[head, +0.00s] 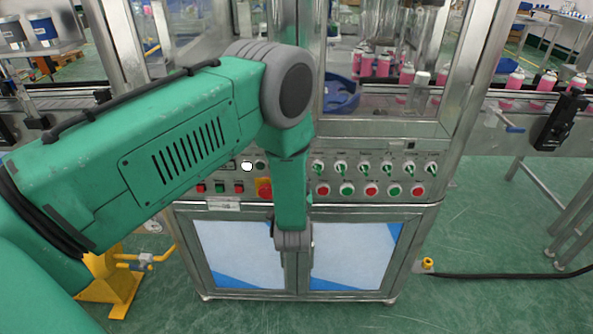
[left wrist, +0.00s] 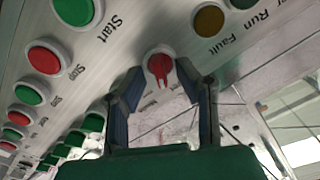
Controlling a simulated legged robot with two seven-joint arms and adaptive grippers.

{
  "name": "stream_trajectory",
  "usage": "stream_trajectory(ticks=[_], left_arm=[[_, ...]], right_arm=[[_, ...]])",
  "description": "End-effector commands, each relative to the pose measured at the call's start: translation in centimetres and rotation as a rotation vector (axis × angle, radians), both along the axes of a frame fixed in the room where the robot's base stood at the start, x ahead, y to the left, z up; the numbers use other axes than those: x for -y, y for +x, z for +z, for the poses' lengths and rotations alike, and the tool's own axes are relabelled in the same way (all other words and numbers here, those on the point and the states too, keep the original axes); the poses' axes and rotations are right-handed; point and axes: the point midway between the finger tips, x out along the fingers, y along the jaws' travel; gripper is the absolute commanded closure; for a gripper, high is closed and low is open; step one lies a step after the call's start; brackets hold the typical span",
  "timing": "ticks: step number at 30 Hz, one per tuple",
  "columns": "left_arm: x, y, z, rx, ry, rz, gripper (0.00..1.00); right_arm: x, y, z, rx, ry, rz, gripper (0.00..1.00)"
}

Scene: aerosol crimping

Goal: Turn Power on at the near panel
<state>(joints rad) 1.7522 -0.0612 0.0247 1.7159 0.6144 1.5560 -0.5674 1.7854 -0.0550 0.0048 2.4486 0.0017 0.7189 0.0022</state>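The near panel (head: 333,205) is a metal strip of switches and buttons across the front of the machine. In the left wrist view a red knob (left wrist: 160,68) on a pale round base sits on the panel, and its handle points toward me. My left gripper (left wrist: 158,82) is open, with one finger on each side of the knob; I cannot tell whether they touch it. In the head view my arm hides this gripper and the panel part behind it. A red switch on a yellow plate (head: 264,187) shows left of my arm. My right gripper is not in view.
A green button (left wrist: 75,10) labelled Start, a red button (left wrist: 44,58) labelled Stop and an amber lamp (left wrist: 209,20) are near the knob. Green-handled selectors (head: 364,168) line the panel's right half. Pink cans (head: 515,78) stand on the conveyor.

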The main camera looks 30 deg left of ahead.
Motion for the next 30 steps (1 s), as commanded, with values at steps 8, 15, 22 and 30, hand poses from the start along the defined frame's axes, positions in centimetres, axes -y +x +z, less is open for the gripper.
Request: stream_trajectory(ticks=[8,15,22,30], left_arm=[[2.7,-4.1,-0.2,-0.004,0.0,-0.005,0.72],[5.1,-8.0,-0.2,-0.003,0.001,-0.003,0.72],[6.1,-9.5,-0.2,0.001,0.0,-0.003,0.72],[6.2,-9.6,-0.2,0.001,0.001,-0.002,0.72]], right_arm=[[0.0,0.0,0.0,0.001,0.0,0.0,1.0],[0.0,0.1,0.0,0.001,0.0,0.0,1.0],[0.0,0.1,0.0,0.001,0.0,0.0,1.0],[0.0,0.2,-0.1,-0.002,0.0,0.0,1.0]])
